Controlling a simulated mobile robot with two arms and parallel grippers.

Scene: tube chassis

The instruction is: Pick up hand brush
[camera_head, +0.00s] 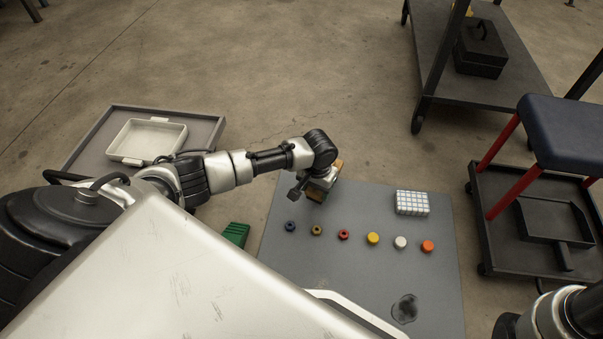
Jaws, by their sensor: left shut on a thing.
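My left gripper (300,190) reaches in from the left, over the upper left part of the grey mat (345,275). It is shut on a brown, wooden-looking thing (318,193), which appears to be the hand brush. My wrist hides much of it, so its full shape and whether it touches the mat cannot be told. Part of my right arm shows at the lower right, with its gripper out of view.
A row of small coloured round pieces (373,238) and a white-and-blue gridded block (412,203) sit on the mat, near a dark patch (405,308). A green block (235,233) lies left. A black cart (480,185) holds a dustpan-like tray (555,228). Grey tray (90,145) stands upper left.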

